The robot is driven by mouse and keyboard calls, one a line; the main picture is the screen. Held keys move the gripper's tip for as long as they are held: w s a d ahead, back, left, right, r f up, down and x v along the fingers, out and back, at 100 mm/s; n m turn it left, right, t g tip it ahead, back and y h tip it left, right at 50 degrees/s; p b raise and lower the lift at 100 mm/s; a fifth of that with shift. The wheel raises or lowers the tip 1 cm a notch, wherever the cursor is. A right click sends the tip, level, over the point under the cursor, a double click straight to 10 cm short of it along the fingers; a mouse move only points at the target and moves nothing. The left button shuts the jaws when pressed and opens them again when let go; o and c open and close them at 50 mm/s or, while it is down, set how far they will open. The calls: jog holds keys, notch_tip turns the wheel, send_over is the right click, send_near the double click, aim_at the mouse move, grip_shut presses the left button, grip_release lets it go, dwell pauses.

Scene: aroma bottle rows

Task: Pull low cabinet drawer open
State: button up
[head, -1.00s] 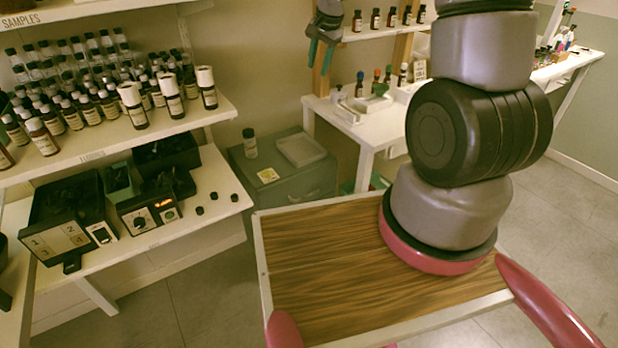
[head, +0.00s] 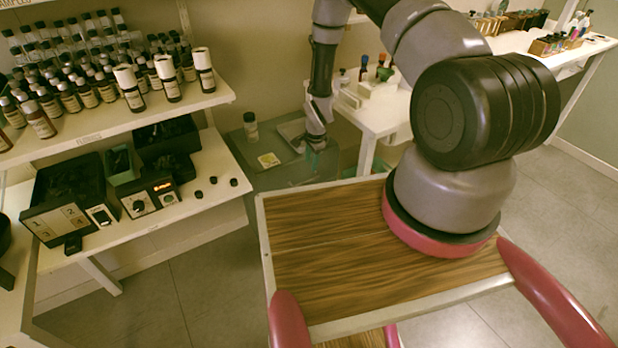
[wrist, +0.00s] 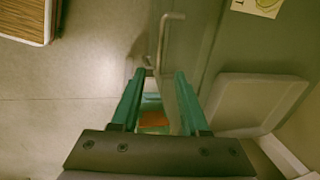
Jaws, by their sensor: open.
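The low cabinet (head: 285,178) is grey-green and stands between the shelf table and the white desk in the head view. My gripper (head: 322,158) hangs at its right front side, pointing down. In the wrist view the cabinet front (wrist: 190,45) carries a pale bar handle (wrist: 163,40). My gripper's green fingers (wrist: 157,80) are open and empty. The handle's lower end lies just ahead of the gap between the fingertips; I cannot tell whether they touch it. The drawer's outline is not clear; my arm and gripper hide part of the cabinet in the head view.
On the cabinet top are a bottle (head: 250,127), a yellow note (head: 268,160) and a white tray (wrist: 250,103). The white desk (head: 375,115) stands close on the right. My wooden deck is in front. Open floor (head: 205,290) lies left of it.

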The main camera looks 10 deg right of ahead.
aim_at(309, 181)
jog(key=f, duration=0.3)
jog(key=w+f, duration=0.1)
jog(key=f, duration=0.5)
jog(key=shift+w+a+f, duration=0.3)
jog(key=shift+w+f, duration=0.05)
jog(key=shift+w, duration=0.05)
grip_shut()
dwell(0.9)
